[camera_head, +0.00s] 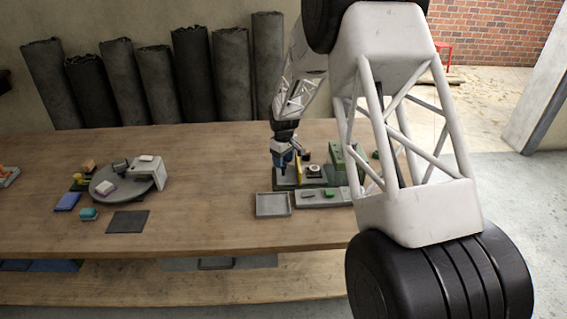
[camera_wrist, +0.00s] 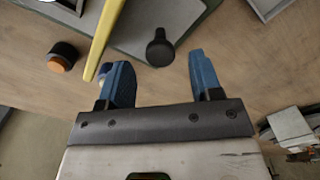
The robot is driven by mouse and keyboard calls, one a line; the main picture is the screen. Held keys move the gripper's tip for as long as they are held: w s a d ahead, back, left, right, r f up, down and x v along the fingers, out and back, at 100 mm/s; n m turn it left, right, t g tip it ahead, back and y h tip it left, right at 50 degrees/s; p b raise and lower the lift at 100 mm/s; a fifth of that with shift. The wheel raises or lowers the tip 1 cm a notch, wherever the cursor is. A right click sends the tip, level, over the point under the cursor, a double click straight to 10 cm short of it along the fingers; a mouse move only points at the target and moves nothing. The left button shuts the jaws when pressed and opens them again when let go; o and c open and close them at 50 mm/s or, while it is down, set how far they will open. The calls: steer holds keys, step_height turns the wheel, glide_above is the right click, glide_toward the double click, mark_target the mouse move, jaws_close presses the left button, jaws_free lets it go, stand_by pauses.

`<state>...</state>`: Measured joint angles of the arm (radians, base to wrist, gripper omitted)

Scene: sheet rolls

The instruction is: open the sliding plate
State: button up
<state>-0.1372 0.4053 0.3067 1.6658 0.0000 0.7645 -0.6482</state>
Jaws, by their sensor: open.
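A flat grey plate (camera_wrist: 190,18) lies under my gripper in the wrist view, with a black round-headed knob (camera_wrist: 160,50) at its near edge. I take this to be the sliding plate, though its track is not clear. My gripper (camera_wrist: 158,62) is open, with its two blue fingers apart and the knob showing between and just beyond their tips. Whether they touch it I cannot tell. In the head view my gripper (camera_head: 283,168) points down over the left part of a small green-grey fixture (camera_head: 315,182). A yellow bar (camera_wrist: 103,38) stands left of the knob.
A grey tray (camera_head: 273,205) lies in front of the fixture, and a green block (camera_head: 347,160) stands to its right. A dark round piece with an orange end (camera_wrist: 62,57) is left of the yellow bar. A turntable (camera_head: 118,184) stands far left. The table's middle is clear.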

steer(key=shift+r, duration=2.8)
steer(key=shift+s+d+r, duration=0.1)
steer(key=shift+s+r, duration=0.15)
steer(key=shift+r, duration=0.15)
steer(key=s+d+r+m+t, duration=0.15)
steer(key=s+d+r, duration=0.25)
steer(key=s+r, duration=0.75)
steer(key=s+d+r+m, duration=0.35)
steer(key=s+r, duration=0.45)
steer(key=s, duration=0.6)
steer(key=s+d+m, duration=0.2)
steer(key=s, duration=1.2)
steer(key=s+d+r+m+t, duration=0.1)
steer(key=s+d+m, duration=0.1)
steer(key=s, duration=1.3)
steer(key=shift+s+d+r, duration=0.2)
steer(key=shift+s+r, duration=0.05)
steer(key=shift+r, duration=0.05)
